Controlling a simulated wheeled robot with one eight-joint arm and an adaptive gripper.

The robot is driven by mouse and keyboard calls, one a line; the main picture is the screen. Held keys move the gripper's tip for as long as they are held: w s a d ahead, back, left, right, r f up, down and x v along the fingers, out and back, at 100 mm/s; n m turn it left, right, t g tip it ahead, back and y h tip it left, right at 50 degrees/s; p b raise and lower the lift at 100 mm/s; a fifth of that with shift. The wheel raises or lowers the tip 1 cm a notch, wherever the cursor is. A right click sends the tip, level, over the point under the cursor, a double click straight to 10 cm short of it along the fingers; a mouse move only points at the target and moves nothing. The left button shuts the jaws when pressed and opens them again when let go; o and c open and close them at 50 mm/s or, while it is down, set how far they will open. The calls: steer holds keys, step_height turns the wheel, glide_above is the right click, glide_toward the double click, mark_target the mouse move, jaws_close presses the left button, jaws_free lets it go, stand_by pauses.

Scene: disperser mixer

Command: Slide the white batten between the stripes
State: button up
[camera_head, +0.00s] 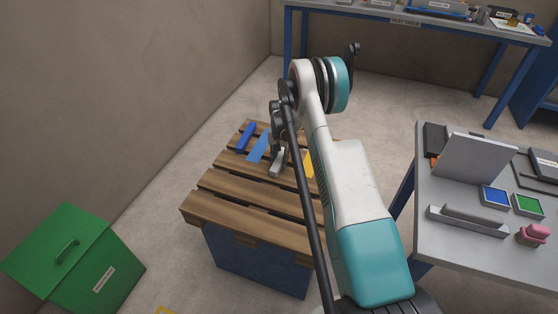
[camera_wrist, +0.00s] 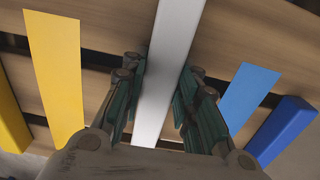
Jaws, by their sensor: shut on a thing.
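The white batten (camera_wrist: 172,55) lies on the wooden slats and runs between my gripper's two fingers in the wrist view. My gripper (camera_wrist: 163,85) is shut on it. In the head view the white batten (camera_head: 276,169) shows below my gripper (camera_head: 279,152), partly hidden by it. A flat blue stripe (camera_wrist: 247,93) is on one side of the batten and a flat yellow stripe (camera_wrist: 55,75) on the other, both apart from it. The blue stripe (camera_head: 259,148) also shows in the head view. The yellow stripe there is partly hidden by my arm.
A raised blue batten (camera_wrist: 283,130) lies beyond the blue stripe, and a raised yellow batten (camera_wrist: 12,125) beyond the yellow one. The slatted pallet top (camera_head: 225,200) has gaps between boards. A green bin (camera_head: 75,262) stands left; a grey table (camera_head: 470,245) stands right.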

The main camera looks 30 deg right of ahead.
steer(key=shift+w+d, duration=1.1)
steer(key=shift+d, duration=0.3)
steer(key=shift+w+d, duration=1.05)
steer(key=shift+d, duration=0.35)
steer(key=o, duration=1.2)
steer(key=shift+r, duration=0.1)
